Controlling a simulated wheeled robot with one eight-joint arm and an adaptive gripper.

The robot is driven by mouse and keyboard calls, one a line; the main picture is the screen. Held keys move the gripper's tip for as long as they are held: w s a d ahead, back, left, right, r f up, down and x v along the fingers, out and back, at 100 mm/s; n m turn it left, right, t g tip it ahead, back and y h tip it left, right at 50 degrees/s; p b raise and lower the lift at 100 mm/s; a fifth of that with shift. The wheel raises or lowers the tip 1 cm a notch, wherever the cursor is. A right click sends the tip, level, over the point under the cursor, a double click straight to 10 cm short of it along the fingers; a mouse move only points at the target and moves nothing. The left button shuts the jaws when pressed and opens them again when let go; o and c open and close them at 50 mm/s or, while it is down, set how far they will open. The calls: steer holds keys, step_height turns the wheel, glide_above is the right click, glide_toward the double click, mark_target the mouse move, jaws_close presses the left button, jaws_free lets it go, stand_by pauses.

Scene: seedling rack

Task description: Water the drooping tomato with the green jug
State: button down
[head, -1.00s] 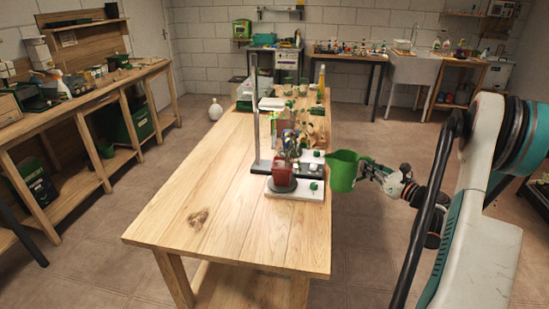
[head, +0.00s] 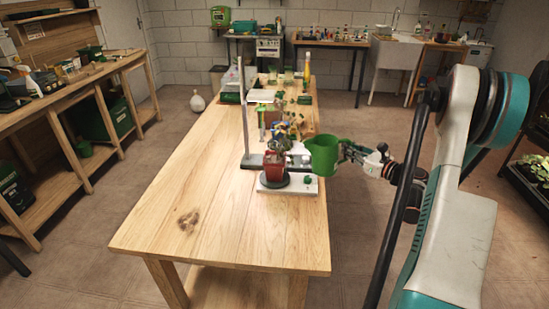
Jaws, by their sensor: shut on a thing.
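The green jug (head: 323,155) is in the head view, held in the air at the right edge of the wooden table, close to upright. My gripper (head: 355,157) is shut on the jug's handle side, with my arm reaching in from the right. A drooping plant in a red pot (head: 273,172) stands just left of and below the jug, on a dark round saucer over a white board. Its foliage (head: 279,148) hangs limp. The jug and pot look apart. The inside of the jug is hidden.
A metal stand (head: 245,125) rises behind the red pot. Several small plants and pots (head: 290,118) fill the table behind it. The front of the wooden table (head: 225,220) is clear. A workbench (head: 95,80) runs along the left.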

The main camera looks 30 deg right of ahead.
steer(key=shift+w+a+r+n+g, duration=0.2)
steer(key=shift+a+r+n+g, duration=0.2)
steer(key=shift+a+r+n, duration=0.2)
steer(key=shift+w+a+r+n+g, duration=0.15)
steer(key=shift+a+r+n+g, duration=0.3)
steer(key=shift+r+n, duration=0.1)
steer(key=w+a+r+n+g+h+p, duration=0.3)
steer(key=a+r+n+h+p, duration=0.1)
steer(key=a+r+p, duration=0.3)
steer(key=shift+a+r+n+p, duration=0.15)
steer(key=shift+r+n+p, duration=0.3)
steer(key=shift+r+p, duration=1)
steer(key=shift+w+a+r+g, duration=0.2)
steer(key=shift+r+g, duration=0.05)
steer(key=shift+r, duration=0.4)
steer(key=shift+w+a+r, duration=0.1)
steer(key=shift+a+r, duration=0.1)
steer(key=shift+r, duration=0.05)
steer(key=shift+a+r+n+h+p, duration=0.1)
steer(key=shift+a+n+h+p, duration=0.05)
steer(key=shift+n+h+p, duration=0.2)
steer(key=shift+n+g+h, duration=0.55)
steer(key=shift+g, duration=0.05)
steer(key=a, duration=0.1)
steer(key=w+a+r+p, duration=0.1)
steer(key=a+r+p, duration=0.1)
steer(key=shift+w+a, duration=0.1)
steer(key=shift+w, duration=0.2)
